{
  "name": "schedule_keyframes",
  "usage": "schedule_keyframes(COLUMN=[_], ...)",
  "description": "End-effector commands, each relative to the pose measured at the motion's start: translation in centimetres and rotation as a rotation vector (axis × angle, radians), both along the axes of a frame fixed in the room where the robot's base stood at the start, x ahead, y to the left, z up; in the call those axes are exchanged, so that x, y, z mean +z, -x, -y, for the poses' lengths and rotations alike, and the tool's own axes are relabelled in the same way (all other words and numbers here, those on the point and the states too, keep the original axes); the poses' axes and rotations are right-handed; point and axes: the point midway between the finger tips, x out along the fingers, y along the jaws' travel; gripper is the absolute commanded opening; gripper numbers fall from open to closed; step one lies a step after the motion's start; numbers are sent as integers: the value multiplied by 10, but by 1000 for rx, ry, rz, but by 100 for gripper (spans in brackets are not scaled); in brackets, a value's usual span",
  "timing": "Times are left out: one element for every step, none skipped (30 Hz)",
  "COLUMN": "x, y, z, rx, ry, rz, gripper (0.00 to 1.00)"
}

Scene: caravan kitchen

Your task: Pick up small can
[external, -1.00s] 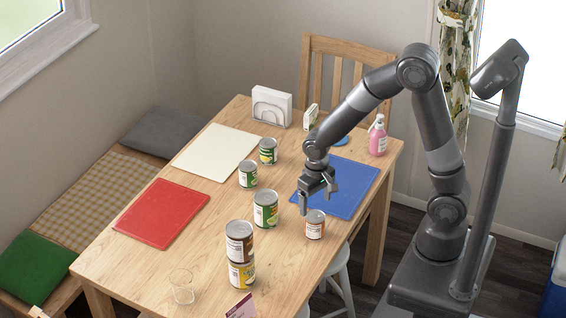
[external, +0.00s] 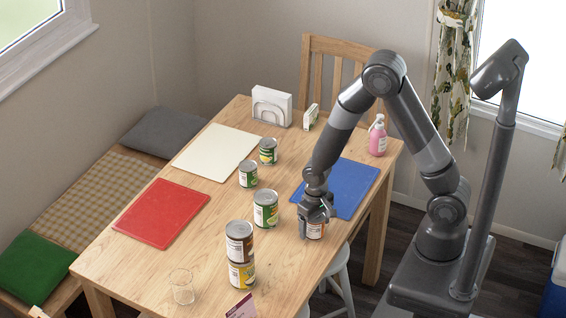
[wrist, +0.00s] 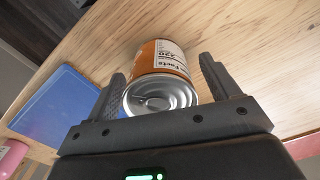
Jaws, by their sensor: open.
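A small can with an orange and white label (external: 315,232) stands on the table near its right edge. My gripper (external: 317,222) is lowered over it, and the gripper hides the can's top in the external view. In the wrist view the small can (wrist: 160,75) sits between the two open fingers of my gripper (wrist: 165,85), its silver lid facing the camera. A small gap shows beside the left finger; contact on the right side is hard to tell.
Two stacked cans (external: 240,255), a green-label can (external: 265,210) and two smaller green cans (external: 248,174) stand to the left. A blue mat (external: 355,185) lies behind the gripper. A clear glass (external: 181,287) stands at the front left. A pink bottle (external: 378,138) stands at the back right.

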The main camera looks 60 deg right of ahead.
Motion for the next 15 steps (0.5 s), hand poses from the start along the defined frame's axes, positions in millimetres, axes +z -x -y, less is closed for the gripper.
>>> schedule_keyframes(x=[0,0,0,0,0,0,0,0,0,0,0,0,0,0,0], y=[0,0,0,0,0,0,0,0,0,0,0,0,0,0,0], z=[0,0,0,0,0,0,0,0,0,0,0,0,0,0,0], rx=[0,0,0,0,0,0,0,0,0,0,0,0,0,0,0], ry=[0,0,0,0,0,0,0,0,0,0,0,0,0,0,0], rz=[0,0,0,0,0,0,0,0,0,0,0,0,0,0,0], gripper=[81,81,81,81,81,79,76,74,70,68,66,62,60,57,54])
